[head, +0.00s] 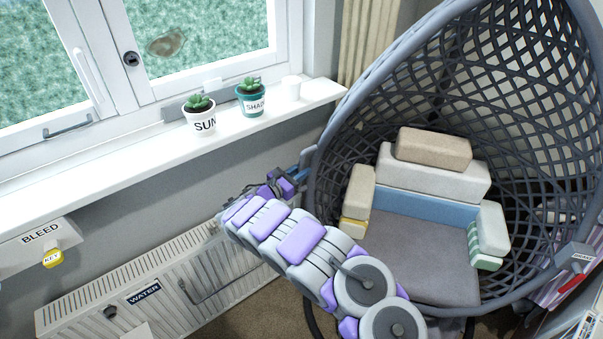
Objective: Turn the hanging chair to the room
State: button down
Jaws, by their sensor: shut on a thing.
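The hanging chair (327,150) is a grey woven egg-shaped shell at the right, and its open side faces the camera. It holds a grey seat cushion and several beige, white and blue blocks. My gripper (299,174) is at the left rim of the chair, beside the window sill. It is shut on the rim's left edge, where a small grey tab and a bit of blue show. The fingertips are small and partly hidden by the gripper body. A labelled grey tab (574,257) sits on the right rim.
Below is a radiator (150,290) marked WATER. A BLEED box (40,238) with a yellow key tag is at left.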

jog(key=c, duration=1.1)
grip_release()
jog(key=shift+a, duration=0.1)
jog(key=p+v, duration=0.3)
jog(key=v, duration=1.4)
jog(key=shift+s+a, duration=0.1)
jog(key=shift+s, duration=0.1)
